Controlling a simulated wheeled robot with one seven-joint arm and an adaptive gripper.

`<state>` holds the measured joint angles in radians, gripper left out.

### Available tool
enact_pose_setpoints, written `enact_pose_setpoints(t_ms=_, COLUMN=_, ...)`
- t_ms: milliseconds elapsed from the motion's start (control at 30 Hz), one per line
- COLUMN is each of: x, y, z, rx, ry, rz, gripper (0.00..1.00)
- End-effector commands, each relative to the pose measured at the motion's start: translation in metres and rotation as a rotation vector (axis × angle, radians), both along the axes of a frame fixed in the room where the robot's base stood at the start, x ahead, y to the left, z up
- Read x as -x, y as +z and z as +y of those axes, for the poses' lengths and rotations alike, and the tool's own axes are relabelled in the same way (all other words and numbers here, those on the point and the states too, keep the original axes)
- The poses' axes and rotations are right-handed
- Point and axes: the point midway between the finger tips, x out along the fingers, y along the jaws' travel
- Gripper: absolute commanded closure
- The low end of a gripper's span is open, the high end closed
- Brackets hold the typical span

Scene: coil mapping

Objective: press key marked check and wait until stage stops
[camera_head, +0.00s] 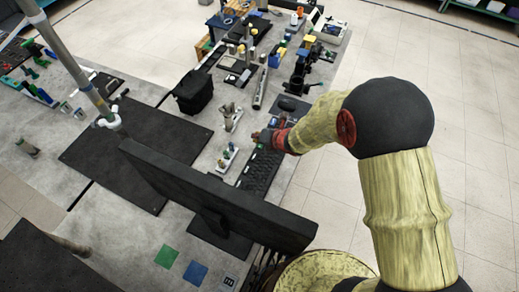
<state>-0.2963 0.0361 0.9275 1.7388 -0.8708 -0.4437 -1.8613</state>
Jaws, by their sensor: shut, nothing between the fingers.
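My gripper (257,135) is at the end of my yellow-and-black arm, above or near the upper end of a black keyboard (260,172). It appears shut and empty. Whether its tip touches anything cannot be told from this angle. The key marked check cannot be made out, as the markings are too small. Part of the keyboard is hidden by the monitor and my gripper. Small devices on pale bases stand left of the keyboard, one nearer (229,157) and one farther (230,116). Which of them is the stage cannot be told.
A dark monitor (215,195) stands in front of the keyboard. A pole (70,62) rises at left. Open tiled floor (420,90) lies right.

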Motion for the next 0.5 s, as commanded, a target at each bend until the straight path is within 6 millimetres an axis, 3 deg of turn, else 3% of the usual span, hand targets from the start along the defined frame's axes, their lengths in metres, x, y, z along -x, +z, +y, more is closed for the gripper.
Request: enact_pose_setpoints(t_ms=500, x=0.0053, y=-0.0085, z=0.0079, rx=0.009, ry=0.054, rz=-0.015, gripper=1.0)
